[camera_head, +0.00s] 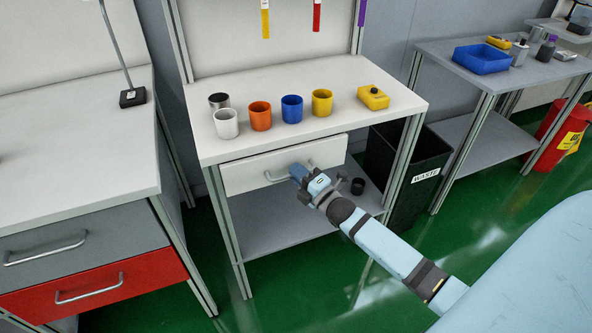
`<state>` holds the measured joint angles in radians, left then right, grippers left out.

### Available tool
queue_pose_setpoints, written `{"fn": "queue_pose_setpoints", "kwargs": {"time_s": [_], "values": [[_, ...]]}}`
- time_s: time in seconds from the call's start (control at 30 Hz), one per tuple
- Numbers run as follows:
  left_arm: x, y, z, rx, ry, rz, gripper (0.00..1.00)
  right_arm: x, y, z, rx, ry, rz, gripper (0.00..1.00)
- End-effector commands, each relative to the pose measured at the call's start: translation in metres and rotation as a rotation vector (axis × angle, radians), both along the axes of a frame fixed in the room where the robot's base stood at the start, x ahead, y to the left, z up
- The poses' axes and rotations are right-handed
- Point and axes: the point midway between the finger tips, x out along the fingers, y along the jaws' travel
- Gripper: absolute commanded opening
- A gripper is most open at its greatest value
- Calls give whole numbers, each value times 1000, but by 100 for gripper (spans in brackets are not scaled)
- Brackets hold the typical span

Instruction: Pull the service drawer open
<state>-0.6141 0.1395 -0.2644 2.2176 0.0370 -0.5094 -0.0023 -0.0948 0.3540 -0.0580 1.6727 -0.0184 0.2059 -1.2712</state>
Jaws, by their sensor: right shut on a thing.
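The white service drawer (245,172) sits under the top of the white workbench (330,115) in the middle. Its front is close below the tabletop, and I cannot tell whether it stands out a little. A curved metal handle (276,179) is on the drawer front. My right gripper (299,173) is at the right part of this handle and shut on it. The gripper hides that end of the handle and a bit of the drawer front. My left gripper is not in view.
Several cups, including an orange one (260,116), and a yellow device (373,97) stand on the workbench. A dark cup (357,186) is on the lower shelf (270,222). A black waste bin (412,170) stands right. Another bench with a red drawer (95,293) is left.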

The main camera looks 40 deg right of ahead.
Motion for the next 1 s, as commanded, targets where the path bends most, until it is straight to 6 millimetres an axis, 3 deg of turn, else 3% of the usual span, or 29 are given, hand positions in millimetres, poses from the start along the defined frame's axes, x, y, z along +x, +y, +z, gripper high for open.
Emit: {"fn": "queue_pose_setpoints", "kwargs": {"time_s": [0.17,0.7,1.0], "values": [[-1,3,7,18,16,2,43,-29,7,3,2,4,-1,0],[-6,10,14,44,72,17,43,-154,37,2,3,5,-2,0],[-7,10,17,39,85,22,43,-192,46,1,1,2,-1,0]]}}
